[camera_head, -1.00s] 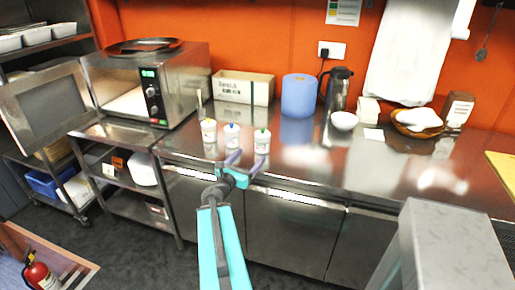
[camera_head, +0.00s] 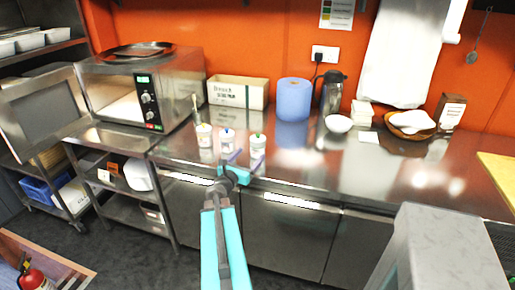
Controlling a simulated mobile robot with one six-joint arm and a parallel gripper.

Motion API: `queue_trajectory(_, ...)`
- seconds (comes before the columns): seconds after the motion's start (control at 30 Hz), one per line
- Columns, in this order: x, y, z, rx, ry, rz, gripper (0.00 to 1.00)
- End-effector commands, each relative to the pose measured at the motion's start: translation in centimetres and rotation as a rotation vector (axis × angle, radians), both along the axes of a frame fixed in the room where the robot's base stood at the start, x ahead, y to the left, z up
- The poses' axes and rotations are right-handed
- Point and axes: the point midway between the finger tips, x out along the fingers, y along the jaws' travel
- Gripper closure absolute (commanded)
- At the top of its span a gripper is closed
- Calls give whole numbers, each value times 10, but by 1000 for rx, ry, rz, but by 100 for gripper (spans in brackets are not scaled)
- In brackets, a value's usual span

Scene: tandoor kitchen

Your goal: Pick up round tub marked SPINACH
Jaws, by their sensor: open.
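Three small white tubs stand in a row on the steel counter. One has an orange-yellow top (camera_head: 204,136), one a blue top (camera_head: 227,142) and one a green top (camera_head: 258,148). Their labels are too small to read, so I cannot tell which is marked SPINACH. My gripper (camera_head: 243,161) is open and empty at the counter's front edge. Its purple-grey fingers point toward the blue-topped and green-topped tubs. The gripper overlaps the lower parts of these two tubs in the picture, and I cannot tell if it touches either.
A brush-like item (camera_head: 195,108) stands behind the tubs. Farther back are a cardboard box (camera_head: 238,92), a blue paper roll (camera_head: 294,99), a dark flask (camera_head: 333,93) and a white bowl (camera_head: 338,123). An open-doored oven (camera_head: 150,90) stands left. The counter right of the tubs is clear.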

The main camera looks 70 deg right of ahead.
Motion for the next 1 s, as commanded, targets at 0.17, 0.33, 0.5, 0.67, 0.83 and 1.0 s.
queue_trajectory(0.17, -1, -19, 1, -1, 0, -1, 24)
queue_trajectory(0.33, -2, -31, 0, 0, -1, 0, 24)
queue_trajectory(0.5, -3, -34, 0, 0, 0, 1, 24)
queue_trajectory(0.67, -3, -34, 0, 0, 0, 2, 24)
queue_trajectory(0.83, -2, -34, 0, 0, 0, 2, 24)
queue_trajectory(1.0, -2, -41, 0, 0, 1, 2, 24)
